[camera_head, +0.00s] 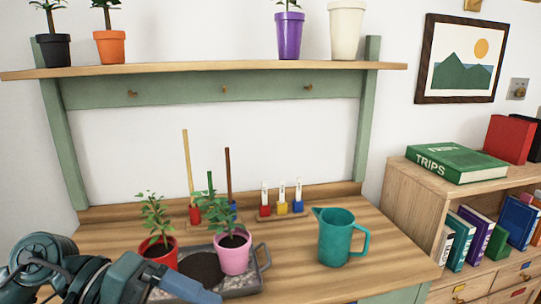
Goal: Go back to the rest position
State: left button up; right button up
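My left arm comes in at the bottom left, in front of the workbench (315,270). Its dark gripper end with a blue part (190,287) lies low over the front of a grey tray (240,285). The fingertips are not clearly visible, so I cannot tell whether it is open or shut, and I see nothing held in it. My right arm and gripper are out of view.
A red-potted plant (160,252) and a pink-potted plant (233,254) stand close to my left arm. A teal jug (337,238) stands to the right on the bench. A low bookshelf (415,200) is at the right. The bench front between tray and jug is clear.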

pick_arm(q)
jog(key=s+d+r+n+t+h, duration=0.1)
jog(key=d+r+n+t+h, duration=0.1)
jog(key=n+h, duration=0.5)
jog(key=d+r+n+t+h, duration=0.1)
jog(key=d+n+t+h, duration=0.15)
jog(key=n, duration=0.85)
jog(key=w+a+f+m+t+y, duration=0.25)
jog(key=f+m+t+y, duration=0.45)
jog(key=m, duration=0.9)
jog(key=w+a+f+m+t+y, duration=0.1)
jog(key=a+f+m+t+y, duration=0.55)
jog(key=m, duration=1.05)
jog(key=s+d+f+n+g+y+p, duration=0.1)
jog(key=s+f+n+g+y+p, duration=0.4)
jog(key=n+p, duration=0.6)
jog(key=shift+s+d+f+g+y+p, duration=0.3)
jog(key=shift+g+p, duration=0.1)
jog(key=shift+p, duration=2.45)
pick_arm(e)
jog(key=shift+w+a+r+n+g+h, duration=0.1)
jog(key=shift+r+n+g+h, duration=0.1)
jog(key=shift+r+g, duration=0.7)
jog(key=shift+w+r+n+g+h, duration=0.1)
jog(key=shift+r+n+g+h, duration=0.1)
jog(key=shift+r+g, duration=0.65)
